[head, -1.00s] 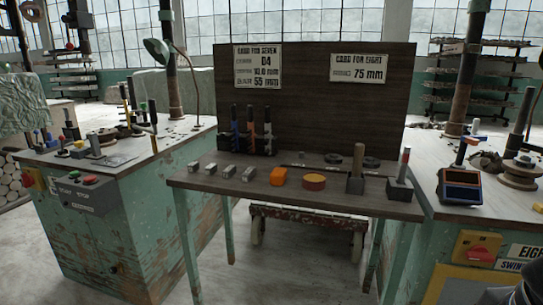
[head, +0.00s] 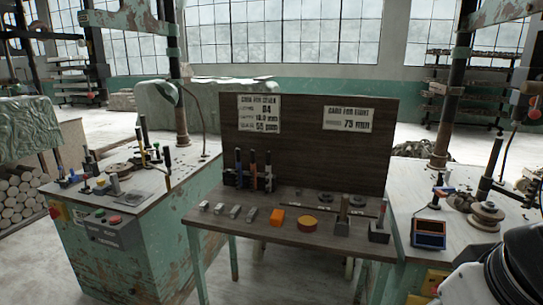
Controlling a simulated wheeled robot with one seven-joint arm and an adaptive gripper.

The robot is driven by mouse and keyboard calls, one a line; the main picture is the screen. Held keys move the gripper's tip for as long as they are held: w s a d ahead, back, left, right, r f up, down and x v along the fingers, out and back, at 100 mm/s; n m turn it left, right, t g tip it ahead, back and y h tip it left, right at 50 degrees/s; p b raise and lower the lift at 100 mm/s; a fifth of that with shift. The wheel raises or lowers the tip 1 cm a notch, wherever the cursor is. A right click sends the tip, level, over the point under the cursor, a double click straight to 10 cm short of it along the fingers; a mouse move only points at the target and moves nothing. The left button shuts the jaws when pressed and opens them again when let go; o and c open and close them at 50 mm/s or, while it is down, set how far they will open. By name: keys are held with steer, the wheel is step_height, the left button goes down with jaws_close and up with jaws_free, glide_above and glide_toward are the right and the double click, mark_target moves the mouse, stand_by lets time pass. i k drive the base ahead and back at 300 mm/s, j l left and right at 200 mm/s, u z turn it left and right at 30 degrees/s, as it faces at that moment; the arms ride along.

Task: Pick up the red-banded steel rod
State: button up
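On the small wooden table (head: 232,226), a thin upright rod (head: 381,213) stands in a dark block (head: 379,233) at the right end. It looks greyish with a hint of red near its top, but it is too small to tell whether this is the red-banded steel rod. Just left of it, a thicker brownish peg (head: 343,212) stands in another block. Several upright tools with dark, blue and orange parts (head: 253,170) stand in a rack at the back. A white and black part of my arm shows at the lower right. My gripper is not in view.
An orange block (head: 277,217), a round yellow-and-red piece (head: 307,223) and several small metal blocks (head: 220,208) line the table's front. A dark board with two cards (head: 310,150) rises behind. Green benches stand left (head: 140,245) and right (head: 400,200), both cluttered.

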mark_target(385, 202)
steer(key=z, duration=0.4)
steer(key=i+l+u, duration=0.5)
steer(key=i+l, duration=0.2)
steer(key=i+l+u, duration=0.25)
steer(key=l, duration=0.2)
steer(key=i+l+u, duration=0.25)
steer(key=l, duration=0.25)
